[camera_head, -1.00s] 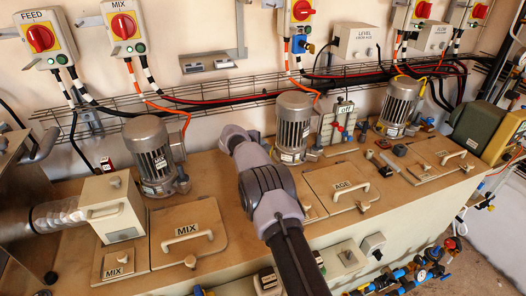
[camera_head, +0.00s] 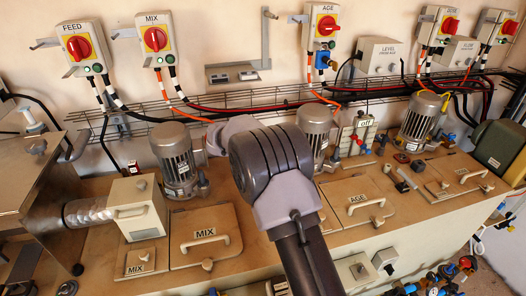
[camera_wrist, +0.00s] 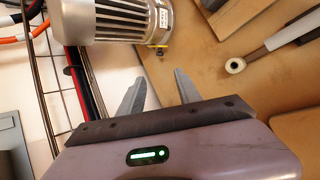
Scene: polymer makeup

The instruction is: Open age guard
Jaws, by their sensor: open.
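The age guard (camera_head: 355,205) is a flat tan lid marked AGE with a pale bar handle (camera_head: 366,197) on top. It lies closed on the long bench in the head view, right of my arm, which covers part of the area at its left. My gripper (camera_wrist: 158,92) shows in the wrist view with two grey fingers apart and nothing between them. The fingers point toward a silvery motor (camera_wrist: 112,20) and the tan bench top. In the head view my arm's links hide the fingers. I cannot make out the age guard for sure in the wrist view.
The mix guard (camera_head: 205,240) lies left of my arm. Finned motors (camera_head: 176,160) stand along the bench's back, before a wire cable tray (camera_head: 240,108) with red and black cables. The wrist view shows a pale rod with a round end (camera_wrist: 236,65) close on the right.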

